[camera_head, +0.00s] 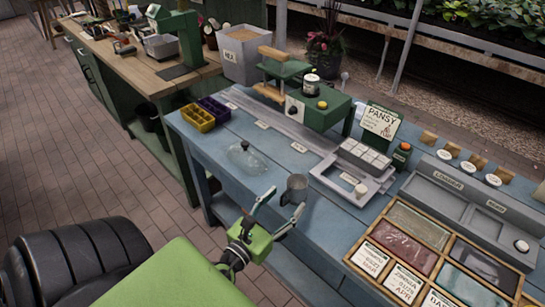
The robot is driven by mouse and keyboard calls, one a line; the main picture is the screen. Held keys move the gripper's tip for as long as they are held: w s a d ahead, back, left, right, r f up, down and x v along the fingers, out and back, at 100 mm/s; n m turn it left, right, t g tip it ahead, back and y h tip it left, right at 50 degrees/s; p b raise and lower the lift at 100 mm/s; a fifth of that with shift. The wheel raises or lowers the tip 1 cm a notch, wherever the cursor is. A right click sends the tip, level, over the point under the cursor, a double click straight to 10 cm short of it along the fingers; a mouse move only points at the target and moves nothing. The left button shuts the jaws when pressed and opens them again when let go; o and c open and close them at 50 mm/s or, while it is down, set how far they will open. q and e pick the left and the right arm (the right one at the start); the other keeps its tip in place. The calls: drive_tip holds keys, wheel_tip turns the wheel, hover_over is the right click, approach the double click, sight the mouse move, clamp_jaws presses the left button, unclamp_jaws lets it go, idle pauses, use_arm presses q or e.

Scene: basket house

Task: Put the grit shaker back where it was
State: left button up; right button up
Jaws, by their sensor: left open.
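A grey metal shaker-like cup (296,186) stands upright on the blue bench, near its front edge; I take it for the grit shaker, though I cannot read any marking on it. My left gripper (283,206) is open just in front of the cup, its fingers spread and pointing toward it. The near finger partly overlaps the cup's lower side, and I cannot tell whether it touches. My right gripper is not in view.
A clear glass dome (245,158) sits left of the cup. Behind are a grey tray with a white block (364,157), a green press (320,105), and a PANSY sign (381,121). A wooden-framed box (437,259) of packets and compartments fills the right. Small labels (299,147) line the bench.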

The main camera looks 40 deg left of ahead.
use_arm(q)
drive_tip(key=s, duration=0.3)
drive_tip(key=s+b, duration=0.1)
drive_tip(key=s, duration=0.1)
drive_tip(key=shift+s+d, duration=0.25)
drive_tip(key=shift+s, duration=0.05)
drive_tip(key=shift+f, duration=0.1)
drive_tip(key=s+a+f+n+g+y, duration=0.1)
drive_tip(key=s+a+f+n+g, duration=0.3)
drive_tip(key=f, duration=0.7)
drive_tip(key=s+f+n+g+y, duration=0.1)
drive_tip(key=s+f+n+g, duration=0.15)
drive_tip(key=f+n, duration=0.6)
drive_tip(key=s+a+f+n+g+y, duration=0.1)
drive_tip(key=s+a+f+n+g, duration=0.2)
drive_tip(key=f, duration=1)
drive_tip(key=s+d+f+n+g+h, duration=0.2)
drive_tip(key=s+d+f+n+g, duration=0.1)
drive_tip(key=s+d+f+n, duration=0.4)
drive_tip(key=s+d+f+n+g+h, duration=0.2)
drive_tip(key=s+d+f+n+g, duration=0.2)
drive_tip(key=s+d+f+n, duration=0.4)
drive_tip(key=s+f+n, duration=0.2)
drive_tip(key=s+f, duration=0.3)
drive_tip(key=s, duration=0.2)
drive_tip(key=shift+s, duration=0.2)
drive_tip(key=shift+g, duration=0.25)
